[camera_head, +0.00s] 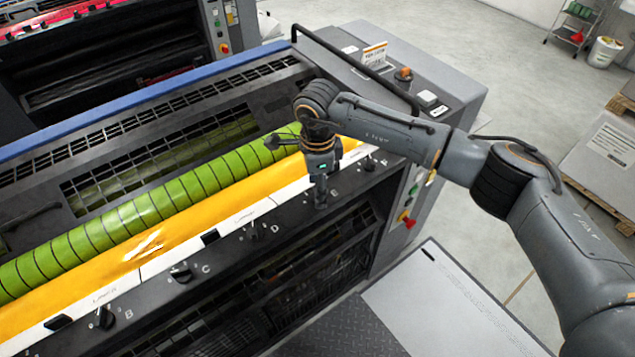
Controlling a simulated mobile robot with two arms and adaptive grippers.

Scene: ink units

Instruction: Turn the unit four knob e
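The ink unit's grey front ledge (220,258) carries a row of small black knobs beside white letters. Knob B (105,317), knob C (182,273) and knob D (250,233) show along it, running up to the right. My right gripper (320,203) points down over the ledge, one place to the right of D, where knob E would sit in the row. The gripper hides that spot, and I cannot tell whether its fingers touch or hold a knob. Another black knob (370,164) shows farther right. My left gripper is out of view.
A green roller (130,220) and a yellow ink strip (150,246) run behind the ledge. A black rail (355,70) and a grey console (430,85) stand at the right end, with a red button (406,219) below. A grey platform (450,310) lies in front.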

